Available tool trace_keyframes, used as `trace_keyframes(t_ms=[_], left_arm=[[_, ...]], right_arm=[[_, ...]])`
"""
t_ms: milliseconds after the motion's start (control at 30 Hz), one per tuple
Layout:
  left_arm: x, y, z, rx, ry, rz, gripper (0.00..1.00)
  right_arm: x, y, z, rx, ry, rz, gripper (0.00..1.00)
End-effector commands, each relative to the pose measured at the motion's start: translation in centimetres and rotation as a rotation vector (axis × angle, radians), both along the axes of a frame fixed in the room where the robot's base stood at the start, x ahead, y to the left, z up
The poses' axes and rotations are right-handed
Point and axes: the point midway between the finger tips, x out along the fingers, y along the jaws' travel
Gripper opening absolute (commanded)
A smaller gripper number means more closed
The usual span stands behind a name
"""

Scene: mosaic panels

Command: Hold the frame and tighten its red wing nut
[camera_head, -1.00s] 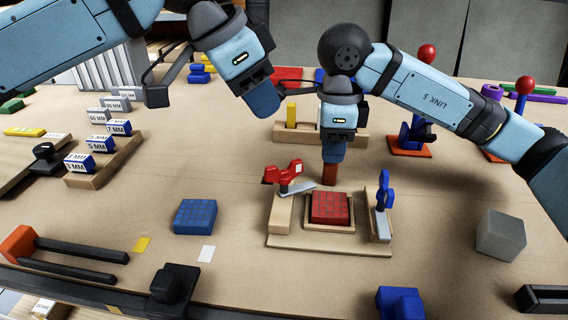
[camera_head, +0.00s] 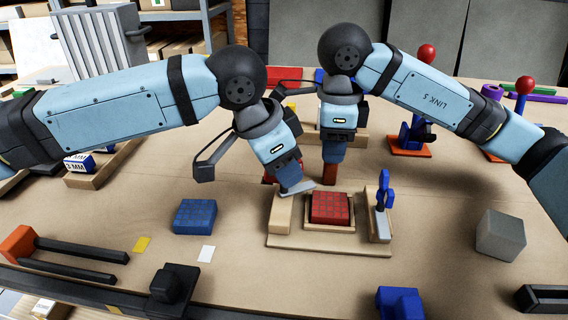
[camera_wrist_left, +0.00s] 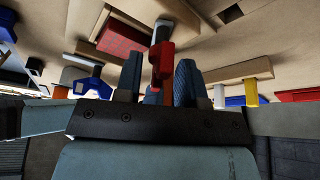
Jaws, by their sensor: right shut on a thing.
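The wooden frame (camera_head: 290,241) lies on the table with a red tiled panel (camera_head: 330,208) in its middle. Its red wing nut (camera_head: 268,172) is at the left block, mostly hidden by my left gripper in the head view. My left gripper (camera_head: 297,186) is tilted down over it. In the left wrist view the red wing nut (camera_wrist_left: 163,55) sits between the two blue fingers, with gaps visible beside it. The grey clamp lever shows below the fingertips. My right gripper (camera_head: 331,172) points down behind the panel, shut on a reddish-brown upright part at the frame's back.
A blue wing nut (camera_head: 386,190) stands on the frame's right block. A blue tiled block (camera_head: 195,216) lies left of the frame and a grey cube (camera_head: 501,235) to the right. A black rail (camera_head: 200,312) runs along the front. My two arms are close together behind the frame.

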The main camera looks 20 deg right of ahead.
Motion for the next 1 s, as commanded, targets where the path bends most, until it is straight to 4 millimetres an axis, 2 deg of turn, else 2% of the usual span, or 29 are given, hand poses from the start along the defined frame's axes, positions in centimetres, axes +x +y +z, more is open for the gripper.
trace_keyframes(t_ms=[233,267,400,433,767,1000], left_arm=[[0.00,-0.06,-0.08,-0.001,0.000,0.000,0.36],[-0.01,-0.05,-0.08,-0.001,0.000,0.000,0.34],[-0.01,-0.06,-0.06,-0.001,0.000,0.000,0.02],[-0.01,-0.06,-0.06,-0.001,0.000,0.000,0.00],[0.00,-0.09,-0.06,-0.002,0.002,-0.030,0.00],[-0.03,-0.13,-0.10,-0.001,0.002,-0.159,0.00]], right_arm=[[0.00,0.01,0.09,0.000,-0.001,0.000,0.00],[0.00,0.01,0.09,0.000,-0.001,0.000,0.00],[0.00,0.01,0.09,0.000,-0.001,0.000,0.00],[0.00,0.01,0.09,0.000,-0.001,0.000,0.00],[0.00,0.01,0.08,0.001,0.000,0.001,0.00],[-0.02,0.02,0.07,0.001,0.000,0.002,0.00]])
